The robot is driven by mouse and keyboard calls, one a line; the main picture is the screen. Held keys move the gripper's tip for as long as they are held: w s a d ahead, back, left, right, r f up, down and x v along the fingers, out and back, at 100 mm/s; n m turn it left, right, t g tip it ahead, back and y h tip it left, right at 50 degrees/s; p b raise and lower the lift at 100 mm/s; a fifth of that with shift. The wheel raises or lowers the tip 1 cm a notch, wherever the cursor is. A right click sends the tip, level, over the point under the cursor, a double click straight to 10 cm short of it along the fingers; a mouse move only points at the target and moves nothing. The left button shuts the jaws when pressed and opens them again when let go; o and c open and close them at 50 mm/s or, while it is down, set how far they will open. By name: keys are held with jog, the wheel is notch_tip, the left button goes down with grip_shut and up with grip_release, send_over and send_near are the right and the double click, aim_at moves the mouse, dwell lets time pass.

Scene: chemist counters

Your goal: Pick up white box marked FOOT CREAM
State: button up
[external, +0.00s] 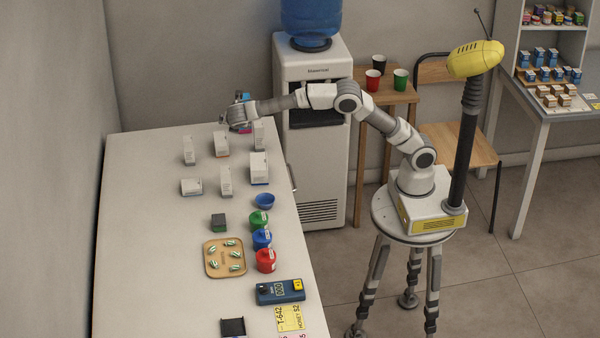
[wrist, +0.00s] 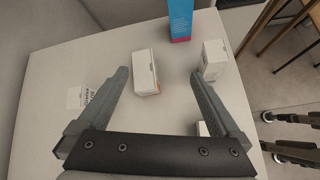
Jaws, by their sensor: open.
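Several white boxes stand on the white counter. The lettering is too small to read, so I cannot tell which is marked FOOT CREAM. One white box with an orange lower edge (external: 221,144) also shows in the wrist view (wrist: 144,72), ahead of and between my fingertips. Another white box (wrist: 214,60) is beyond my right finger, and one with dark print (wrist: 75,97) lies outside my left finger. My gripper (wrist: 160,76) is open and empty. In the external view my gripper (external: 238,113) is above the far end of the counter.
A blue and pink box (wrist: 181,18) stands at the back. The counter's left strip (external: 135,200) is clear.

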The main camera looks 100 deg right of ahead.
aim_at(221, 144)
jog(key=w+f+n, duration=0.1)
jog(key=f, duration=0.2)
jog(key=w+d+f+n+h, duration=0.1)
jog(key=w+f, duration=0.1)
jog(key=f, duration=0.2)
jog(key=w+d+f+n+h, duration=0.1)
jog(key=f, duration=0.2)
jog(key=shift+w+f, duration=0.25)
jog(key=shift+w, duration=0.15)
jog(key=shift+d+f, duration=0.1)
jog(key=shift+d, duration=0.4)
jog(key=b+x, duration=0.1)
jog(key=x, duration=0.5)
jog(key=shift+s+d, duration=0.1)
jog(key=shift+d, duration=0.05)
jog(key=c, duration=1.5)
